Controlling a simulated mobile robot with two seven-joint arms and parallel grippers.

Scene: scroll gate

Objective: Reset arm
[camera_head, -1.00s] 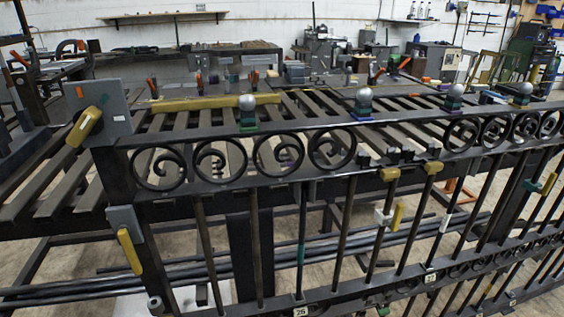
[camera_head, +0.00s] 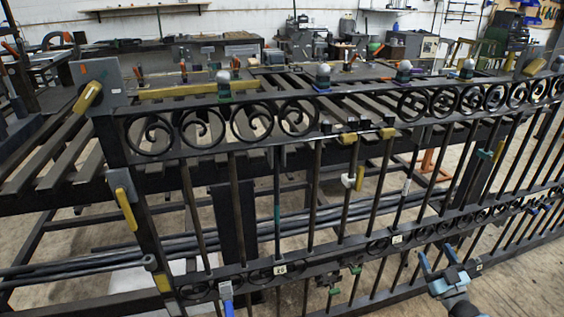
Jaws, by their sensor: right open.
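My right gripper (camera_head: 438,264) is low in the head view, right of centre. It is grey with blue fingertips, which point up and stand apart with nothing between them. It is in front of the lower part of the dark metal scroll gate (camera_head: 236,160); I cannot tell how far it is from the bars.
Yellow-handled clamps (camera_head: 88,97) (camera_head: 126,208) sit at the gate's left end. Small clamps and tags are on the bars and lower rail. Behind is a slatted workbench (camera_head: 50,160) with tools. Bare floor (camera_head: 525,280) shows at the lower right.

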